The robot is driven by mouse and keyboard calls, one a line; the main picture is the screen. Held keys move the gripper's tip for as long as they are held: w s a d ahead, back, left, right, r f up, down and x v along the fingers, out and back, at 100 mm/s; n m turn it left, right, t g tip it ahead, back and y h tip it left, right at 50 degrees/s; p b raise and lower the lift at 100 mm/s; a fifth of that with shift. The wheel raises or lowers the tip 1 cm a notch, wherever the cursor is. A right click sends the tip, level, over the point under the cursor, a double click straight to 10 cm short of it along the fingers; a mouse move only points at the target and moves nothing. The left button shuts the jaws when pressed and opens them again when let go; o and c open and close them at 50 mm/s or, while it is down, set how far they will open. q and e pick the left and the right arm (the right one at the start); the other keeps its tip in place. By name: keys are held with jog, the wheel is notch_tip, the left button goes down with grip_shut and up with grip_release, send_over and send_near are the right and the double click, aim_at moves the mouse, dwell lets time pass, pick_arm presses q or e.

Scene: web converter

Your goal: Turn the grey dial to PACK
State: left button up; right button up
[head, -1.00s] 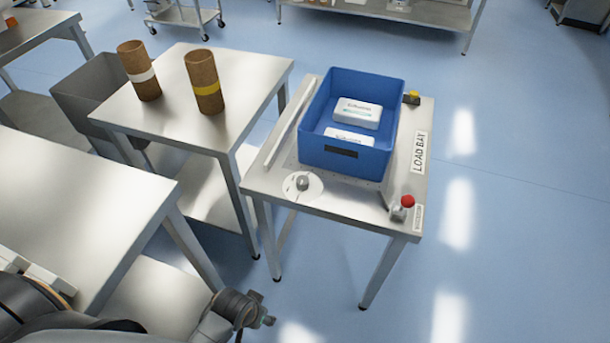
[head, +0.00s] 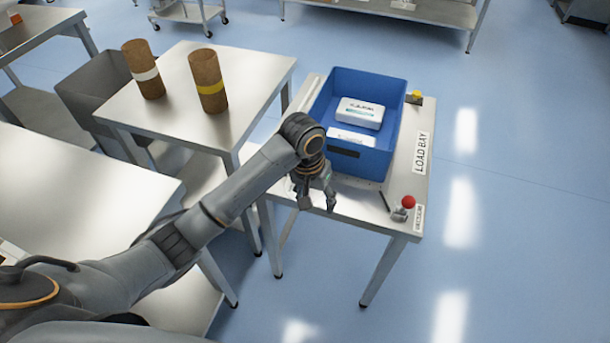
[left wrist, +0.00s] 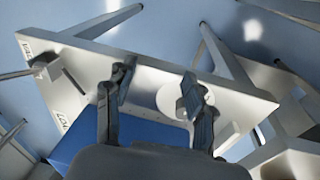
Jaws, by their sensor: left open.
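The grey dial is hidden behind my left gripper (head: 317,202) in the head view. In the left wrist view part of its round white plate (left wrist: 170,100) shows on the table top, and one finger covers the knob side of it. My left gripper is open and empty, with its fingers pointing down over the near left part of the load bay table (head: 352,205). In the left wrist view the fingers (left wrist: 155,82) stand apart, the right one over the plate. I cannot tell whether it touches the dial. The PACK mark is not readable. My right gripper is not in view.
A blue bin (head: 384,122) with white packs (head: 360,113) stands just behind my left gripper. A red-knobbed lever (head: 408,203) is at the near right corner, and a yellow-topped part (head: 416,97) at the far right. Two brown rolls (head: 207,82) stand on the left table.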

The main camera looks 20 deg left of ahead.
pick_arm(q)
jog(key=w+a+r+n+y, duration=0.1)
jog(key=w+a+r+n, duration=0.15)
jog(key=w+r, duration=0.2)
jog(key=w+a+r+n, duration=0.1)
jog(key=w+a+r, duration=0.25)
jog(key=r, duration=0.25)
jog(key=shift+m+g, duration=0.25)
jog(key=shift+g, duration=0.15)
jog(key=f, duration=1.4)
jog(key=shift+w+d, duration=0.25)
jog(key=shift+w, duration=0.05)
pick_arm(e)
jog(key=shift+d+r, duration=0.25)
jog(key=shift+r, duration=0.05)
pick_arm(q)
grip_shut()
jog(key=shift+r+p, duration=0.1)
jog(key=shift+p, duration=0.2)
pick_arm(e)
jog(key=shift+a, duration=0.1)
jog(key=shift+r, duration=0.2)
